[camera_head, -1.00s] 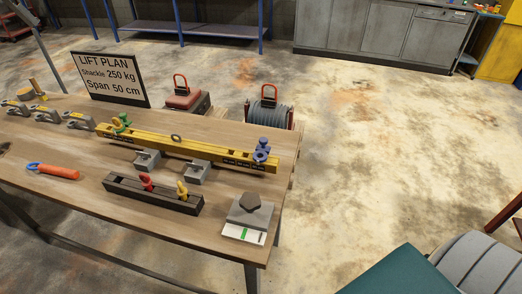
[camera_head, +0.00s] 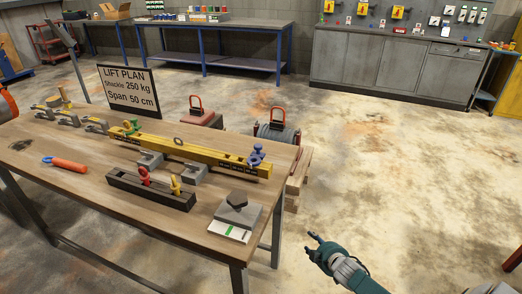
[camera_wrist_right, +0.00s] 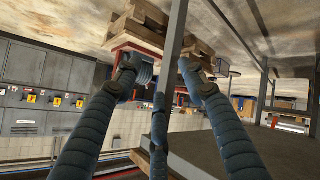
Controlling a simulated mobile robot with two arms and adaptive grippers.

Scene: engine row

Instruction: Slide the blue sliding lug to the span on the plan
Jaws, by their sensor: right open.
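The blue sliding lug (camera_head: 256,155) sits at the right end of the yellow beam (camera_head: 205,153), which has dark markings along its front. The plan (camera_head: 128,90) is a dark-framed sign reading "LIFT PLAN, Shackle 250 kg, Span 50 cm". My right gripper (camera_head: 316,246) is open and empty, low to the right of the table and apart from the lug. The right wrist view shows its spread fingers, with a grey bar passing between them. My left gripper is out of view.
The wooden table (camera_head: 85,200) holds a dark rack (camera_head: 150,192) with red and yellow shackles, an orange-handled tool (camera_head: 65,163), and a grey block (camera_head: 238,212) near the front right corner. A cable reel (camera_head: 278,135) stands behind.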

